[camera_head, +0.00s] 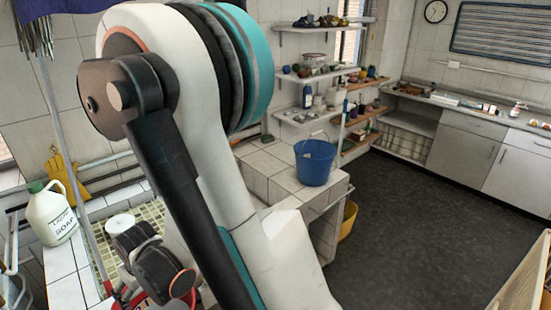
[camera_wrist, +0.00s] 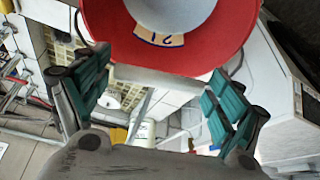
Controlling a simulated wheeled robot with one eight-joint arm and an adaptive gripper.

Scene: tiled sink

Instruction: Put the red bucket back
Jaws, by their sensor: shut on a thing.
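The red bucket (camera_wrist: 215,50) fills the top of the wrist view, with a pale grey inside and a tan label bearing dark marks; its upper part is cut off by the frame. My gripper (camera_wrist: 158,82) has its teal fingers on either side of a pale bar just below the red rim, and it is shut on the bucket. The exact contact is hard to see. In the head view, my arm hides most of the gripper and bucket; only bits of red (camera_head: 128,297) show at the bottom left.
A blue bucket (camera_head: 315,163) stands on the tiled counter's end (camera_head: 265,163), with a yellow bucket (camera_head: 348,220) below. A white soap jug (camera_head: 52,214) stands at left; it also shows in the wrist view (camera_wrist: 143,132). Dark floor (camera_head: 400,220) is clear at right.

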